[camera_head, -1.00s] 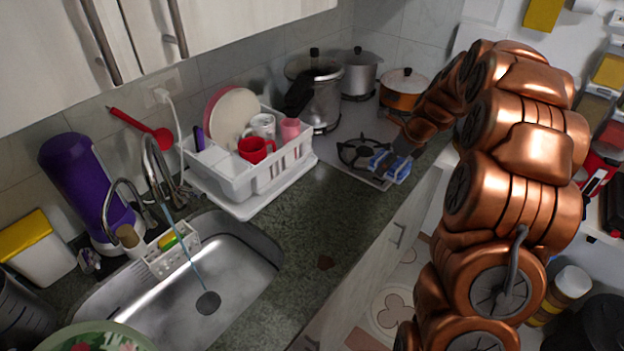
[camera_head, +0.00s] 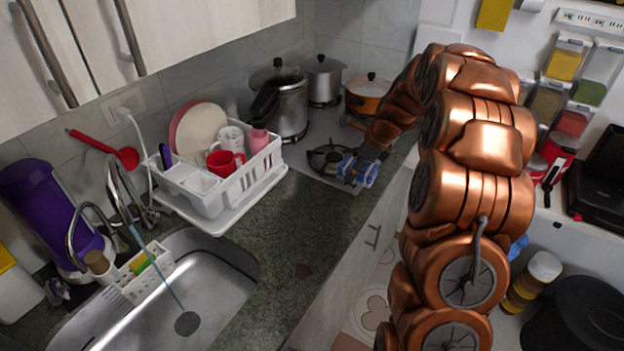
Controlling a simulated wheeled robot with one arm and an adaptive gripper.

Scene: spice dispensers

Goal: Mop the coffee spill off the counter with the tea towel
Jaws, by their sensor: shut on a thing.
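A small dark brown coffee spill (camera_head: 303,271) lies on the green stone counter (camera_head: 272,240), right of the sink and near the counter's front edge. My gripper (camera_head: 359,169) is small and far off, by the front edge of the stove top, beyond the spill and to its right. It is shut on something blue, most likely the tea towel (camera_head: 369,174). At this size I cannot clearly tell cloth from fingertips. My copper-coloured arm hides part of the right side.
A white dish rack (camera_head: 232,192) with cups and plates stands behind the spill. The sink (camera_head: 205,290) is to its left. Pots (camera_head: 291,105) and a burner (camera_head: 328,158) are near my gripper. The counter around the spill is clear.

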